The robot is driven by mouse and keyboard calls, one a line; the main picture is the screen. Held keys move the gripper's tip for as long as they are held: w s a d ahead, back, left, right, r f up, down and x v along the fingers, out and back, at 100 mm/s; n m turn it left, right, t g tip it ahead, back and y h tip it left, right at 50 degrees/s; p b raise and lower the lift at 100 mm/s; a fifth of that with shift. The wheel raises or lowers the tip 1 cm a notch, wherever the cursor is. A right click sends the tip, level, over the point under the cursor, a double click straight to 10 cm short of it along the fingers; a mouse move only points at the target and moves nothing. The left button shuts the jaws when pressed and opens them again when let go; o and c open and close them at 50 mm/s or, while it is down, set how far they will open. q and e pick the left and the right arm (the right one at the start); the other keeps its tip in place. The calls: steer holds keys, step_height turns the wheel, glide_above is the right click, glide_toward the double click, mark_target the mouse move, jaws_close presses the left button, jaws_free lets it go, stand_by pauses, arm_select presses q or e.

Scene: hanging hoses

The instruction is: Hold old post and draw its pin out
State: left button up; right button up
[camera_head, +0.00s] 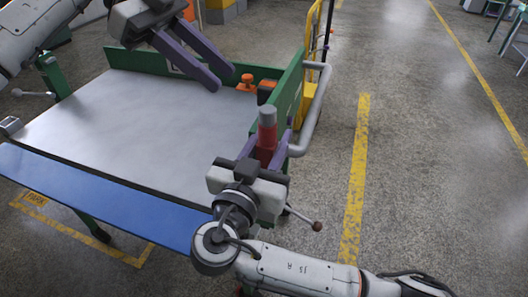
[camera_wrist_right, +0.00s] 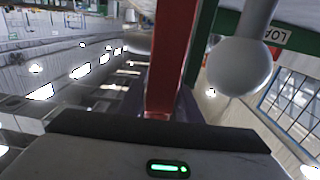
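The old post (camera_head: 267,134) stands upright at the table's right side, red with a grey cylindrical top. My right gripper (camera_head: 267,148) has its purple fingers on both sides of the red part; whether they press on it is unclear. The red post (camera_wrist_right: 172,60) also rises between the fingers in the right wrist view. I cannot clearly make out a separate pin. My left gripper (camera_head: 224,82) is open and empty above the far part of the table, left of and behind the post.
The grey tabletop (camera_head: 140,110) is mostly bare. A green side board (camera_head: 290,88) and grey handrail (camera_head: 314,115) lie along its right edge. An orange knob (camera_head: 247,80) sits near the far right corner. A grey ball (camera_wrist_right: 238,66) is beside the post in the wrist view.

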steer(key=shift+w+d, duration=0.2)
steer(key=shift+w, duration=0.4)
